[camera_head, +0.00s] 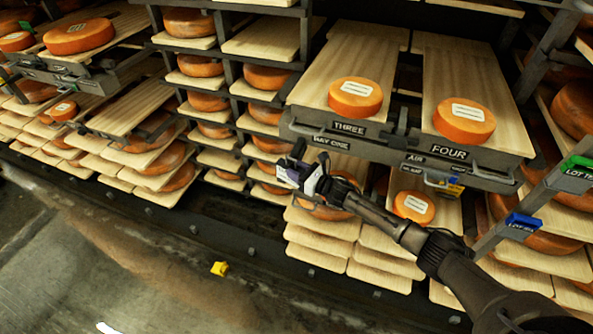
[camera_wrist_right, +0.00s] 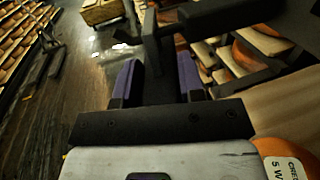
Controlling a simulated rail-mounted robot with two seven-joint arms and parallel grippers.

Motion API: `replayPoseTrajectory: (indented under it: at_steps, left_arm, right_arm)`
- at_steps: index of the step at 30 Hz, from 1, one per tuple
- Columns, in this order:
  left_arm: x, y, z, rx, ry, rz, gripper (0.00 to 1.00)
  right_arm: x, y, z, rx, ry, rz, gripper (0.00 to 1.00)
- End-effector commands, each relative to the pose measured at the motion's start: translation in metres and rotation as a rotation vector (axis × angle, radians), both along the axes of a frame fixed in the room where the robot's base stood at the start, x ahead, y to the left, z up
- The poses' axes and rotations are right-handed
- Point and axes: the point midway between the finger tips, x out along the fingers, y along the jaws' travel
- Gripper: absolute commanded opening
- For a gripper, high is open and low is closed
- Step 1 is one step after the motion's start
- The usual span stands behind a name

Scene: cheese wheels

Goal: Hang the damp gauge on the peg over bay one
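My right gripper (camera_head: 290,172) is in front of the rack, just left of and below the BAY ONE label (camera_head: 330,143). In the right wrist view its two purple-padded fingers (camera_wrist_right: 160,80) stand on either side of a narrow dark piece (camera_wrist_right: 157,55). They appear shut on it. This seems to be the damp gauge seen edge-on; its face is hidden. A small dark part (camera_head: 298,150) rises above the gripper in the head view. The peg over bay one cannot be made out clearly. My left gripper is not in view.
Boards with cheese wheels (camera_head: 355,97) marked THREE and FOUR (camera_head: 464,122) rest above the label rail (camera_head: 400,155). A blue and yellow item (camera_head: 450,186) hangs under the AIR label. Blue (camera_head: 522,222) and green (camera_head: 578,165) lot tags stick out at right. A yellow object (camera_head: 220,268) lies low in front.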

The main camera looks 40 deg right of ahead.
Motion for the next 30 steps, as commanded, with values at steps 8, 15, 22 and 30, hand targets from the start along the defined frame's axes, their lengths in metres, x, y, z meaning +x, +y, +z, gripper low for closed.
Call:
replayPoseTrajectory:
  at_steps: [8, 15, 22, 30]
  left_arm:
    - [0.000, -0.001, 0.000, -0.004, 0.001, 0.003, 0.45]
    - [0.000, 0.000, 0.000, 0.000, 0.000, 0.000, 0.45]
    - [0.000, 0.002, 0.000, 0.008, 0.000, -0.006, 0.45]
    - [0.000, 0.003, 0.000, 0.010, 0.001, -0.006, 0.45]
  right_arm:
    - [0.000, 0.000, 0.000, 0.000, -0.001, 0.000, 0.62]
    - [0.000, 0.000, -0.001, 0.000, 0.001, 0.000, 0.66]
    - [-0.013, -0.003, -0.002, 0.000, 0.003, 0.000, 0.66]
    - [-0.057, -0.014, -0.001, -0.002, 0.003, 0.001, 0.66]
